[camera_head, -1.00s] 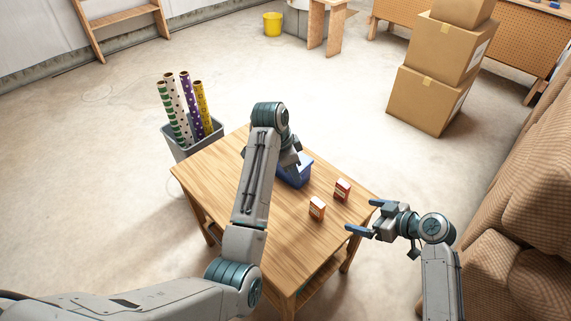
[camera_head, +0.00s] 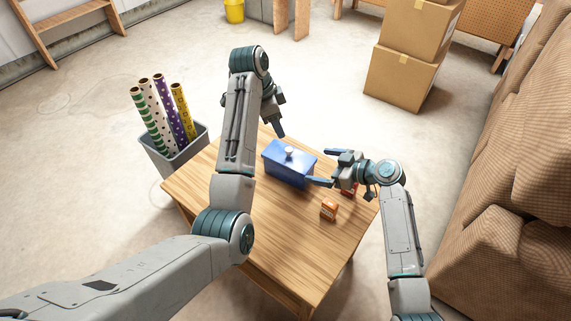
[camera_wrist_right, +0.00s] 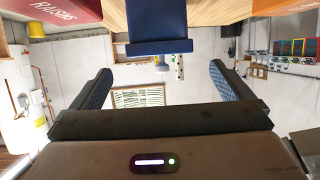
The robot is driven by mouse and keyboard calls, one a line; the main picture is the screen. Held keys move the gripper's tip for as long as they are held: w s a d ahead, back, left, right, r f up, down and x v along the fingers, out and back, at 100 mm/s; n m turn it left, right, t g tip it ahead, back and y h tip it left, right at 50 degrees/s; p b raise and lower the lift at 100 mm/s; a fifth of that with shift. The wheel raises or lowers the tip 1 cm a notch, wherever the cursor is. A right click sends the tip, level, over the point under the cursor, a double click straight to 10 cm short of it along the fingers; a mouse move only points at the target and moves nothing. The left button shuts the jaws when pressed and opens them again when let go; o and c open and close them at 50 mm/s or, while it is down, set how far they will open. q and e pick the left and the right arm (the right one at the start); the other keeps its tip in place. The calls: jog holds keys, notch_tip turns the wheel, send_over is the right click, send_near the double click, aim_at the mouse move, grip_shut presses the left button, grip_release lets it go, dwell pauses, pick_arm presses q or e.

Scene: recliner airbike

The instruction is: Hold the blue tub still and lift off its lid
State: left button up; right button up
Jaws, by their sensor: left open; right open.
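The blue tub (camera_head: 286,172) stands upright on the wooden table, with its blue lid (camera_head: 275,153) on and a pale knob (camera_head: 289,152) on top. My left gripper (camera_head: 277,126) is above and behind the tub, apart from it, open and pointing down; my own arm partly hides it. My right gripper (camera_head: 328,167) is open at the tub's right side, its fingers pointing toward the tub with nothing between them. In the right wrist view the picture is upside down; the tub (camera_wrist_right: 157,25) is at the top, ahead of the open fingers (camera_wrist_right: 160,80).
An orange-red box (camera_head: 329,209) stands in front of my right gripper, and a red box (camera_head: 349,188) is partly hidden under it. The table's (camera_head: 290,235) front is clear. A grey bin (camera_head: 163,160) of rolls stands at left, a brown recliner (camera_head: 500,180) at right.

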aim_at(289, 149)
jog(key=x, duration=0.8)
jog(key=shift+a+f, duration=0.1)
jog(key=shift+a, duration=0.05)
jog(key=c, duration=1.5)
pick_arm(q)
jog(key=shift+y, duration=0.7)
jog(key=d+f, duration=0.1)
jog(key=f, duration=0.2)
jog(key=d+f, duration=0.1)
jog(key=f, duration=0.3)
jog(key=d+f, duration=0.1)
jog(key=f, duration=0.2)
jog(key=shift+w+d+f, duration=0.1)
jog(key=shift+w+f, duration=0.05)
jog(key=shift+w, duration=0.25)
grip_shut()
